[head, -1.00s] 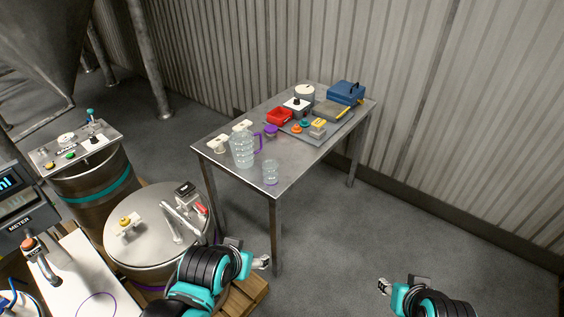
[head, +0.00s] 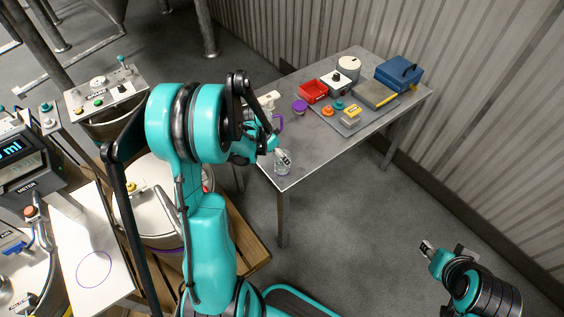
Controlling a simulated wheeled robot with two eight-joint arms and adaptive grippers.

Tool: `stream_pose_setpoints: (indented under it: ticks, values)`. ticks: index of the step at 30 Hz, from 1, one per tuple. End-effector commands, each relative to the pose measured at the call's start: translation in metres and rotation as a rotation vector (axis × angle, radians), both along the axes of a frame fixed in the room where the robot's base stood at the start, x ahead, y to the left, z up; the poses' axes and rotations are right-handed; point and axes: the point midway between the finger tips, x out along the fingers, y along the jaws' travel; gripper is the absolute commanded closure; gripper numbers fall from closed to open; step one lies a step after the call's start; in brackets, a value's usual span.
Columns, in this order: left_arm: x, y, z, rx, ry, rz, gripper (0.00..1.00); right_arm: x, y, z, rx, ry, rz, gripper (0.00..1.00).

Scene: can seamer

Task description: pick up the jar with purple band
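The small clear jar (head: 282,168) stands on the near corner of the metal table (head: 300,178). In the earlier head view it shows a faint purple tint near its base; now its upper part is covered by my gripper. My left gripper (head: 283,157) is at the top of the jar, pointing down at it. Its fingers overlap the jar's rim, and I cannot tell whether they are closed on it. My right gripper (head: 427,247) is away from the table at the lower right, with nothing seen in it; its finger opening is too small to tell.
My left arm hides most of the clear jug; its purple handle (head: 279,124) shows beside the arm. A purple round item (head: 299,107), a red bin (head: 314,90), a grey mat (head: 340,127) with small items and a blue box (head: 399,73) stand farther back.

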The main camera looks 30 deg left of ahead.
Motion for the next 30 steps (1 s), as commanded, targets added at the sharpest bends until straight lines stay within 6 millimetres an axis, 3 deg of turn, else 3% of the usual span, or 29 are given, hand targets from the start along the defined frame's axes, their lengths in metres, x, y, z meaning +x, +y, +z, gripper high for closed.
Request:
stream_pose_setpoints:
  ticks: [18, 26, 30]
  values:
    - [0.026, -0.013, -0.071, 0.0, 0.001, -0.006, 0.25, 0.0, 0.0, -0.033, 0.0, 0.0, 0.0, 0.6]
    - [0.028, -0.014, -0.074, 0.0, 0.001, -0.004, 0.25, 0.0, 0.0, -0.033, 0.0, 0.0, 0.0, 0.6]
    - [0.028, -0.014, -0.073, 0.0, 0.001, -0.004, 0.59, 0.0, 0.0, -0.033, 0.0, 0.0, 0.0, 0.6]
